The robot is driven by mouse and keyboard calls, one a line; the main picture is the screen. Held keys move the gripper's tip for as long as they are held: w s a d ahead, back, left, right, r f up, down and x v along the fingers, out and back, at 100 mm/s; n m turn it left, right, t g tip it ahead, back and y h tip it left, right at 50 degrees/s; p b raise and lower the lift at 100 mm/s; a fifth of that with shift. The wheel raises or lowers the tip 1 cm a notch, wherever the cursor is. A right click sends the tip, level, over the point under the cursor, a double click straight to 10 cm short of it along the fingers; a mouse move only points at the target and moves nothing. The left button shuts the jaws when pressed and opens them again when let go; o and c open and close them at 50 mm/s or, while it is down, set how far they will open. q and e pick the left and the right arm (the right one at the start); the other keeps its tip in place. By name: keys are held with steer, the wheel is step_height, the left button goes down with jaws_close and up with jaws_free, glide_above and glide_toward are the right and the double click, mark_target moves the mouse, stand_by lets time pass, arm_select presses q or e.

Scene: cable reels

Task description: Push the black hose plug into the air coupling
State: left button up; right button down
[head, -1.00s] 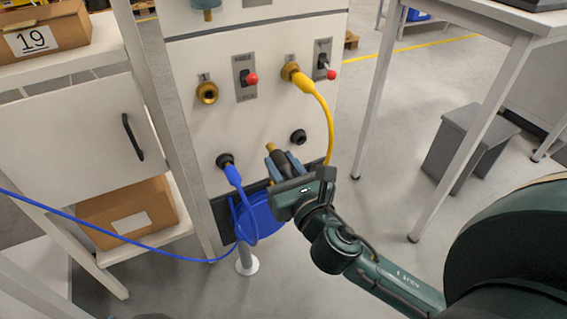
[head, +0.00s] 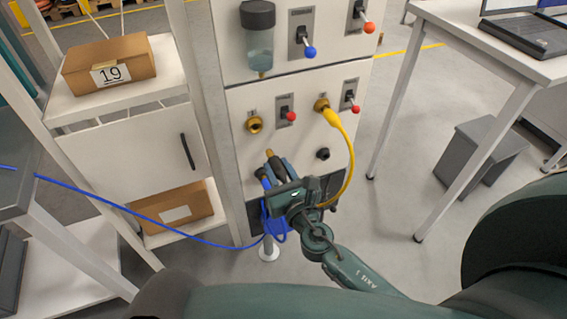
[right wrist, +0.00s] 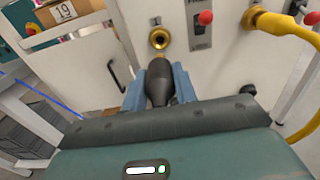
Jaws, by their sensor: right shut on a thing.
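My right gripper (head: 276,176) is shut on the black hose plug (head: 276,164), whose brass tip points up at the panel. In the right wrist view the black plug (right wrist: 160,82) sits between the two blue-grey fingers (right wrist: 160,88). The free brass air coupling (head: 254,123) is on the white panel, up and slightly left of the plug tip. In the right wrist view this coupling (right wrist: 159,39) is straight above the plug, with a visible gap. Nothing is in it. My left gripper is not in view.
A yellow hose (head: 346,160) is plugged into another brass coupling (head: 321,104) at right. A blue hose (head: 180,230) runs in from the left close to my gripper. Red-knobbed switches (head: 286,114) and a black socket (head: 323,154) are on the panel. A table (head: 470,50) stands right.

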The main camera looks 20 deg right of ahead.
mark_target(268, 151)
steer(key=shift+w+a, duration=0.15)
steer(key=shift+w, duration=3.5)
steer(key=shift+w+b, duration=0.5)
steer(key=shift+w, duration=1.1)
steer(key=c, duration=1)
jaws_free()
